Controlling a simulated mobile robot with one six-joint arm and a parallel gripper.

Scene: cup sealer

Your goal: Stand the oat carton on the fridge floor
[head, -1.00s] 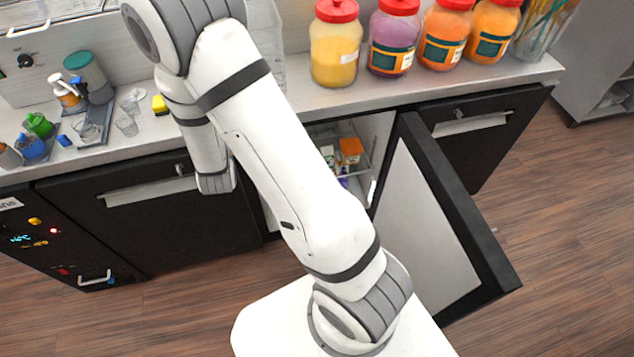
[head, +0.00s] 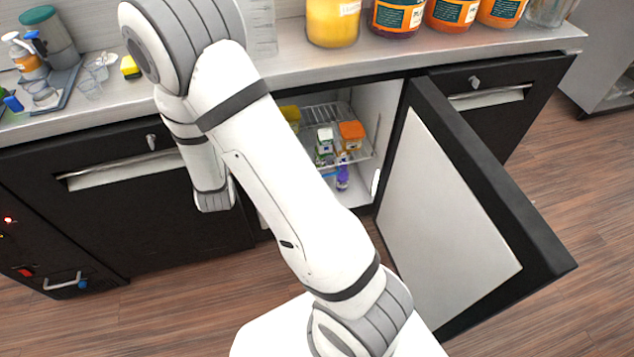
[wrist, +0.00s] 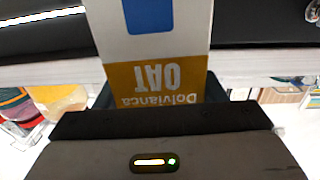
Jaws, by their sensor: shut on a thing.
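The oat carton (wrist: 155,75) is white with a blue patch and a mustard band, its lettering upside down in the wrist view. My gripper (wrist: 160,105) is shut on it, with the carton standing out beyond the dark jaws. The carton and gripper do not show in the head view, where my arm hides that area. The fridge stands open under the counter; its floor (head: 352,190) shows in part below a wire shelf, and my arm covers its left part.
The fridge door (head: 455,205) is swung wide open to the right. A wire shelf (head: 365,157) holds an orange-lidded tub (head: 351,134) and a white-capped container (head: 325,142). A purple bottle (head: 342,178) stands below it. Large jars (head: 398,14) line the counter.

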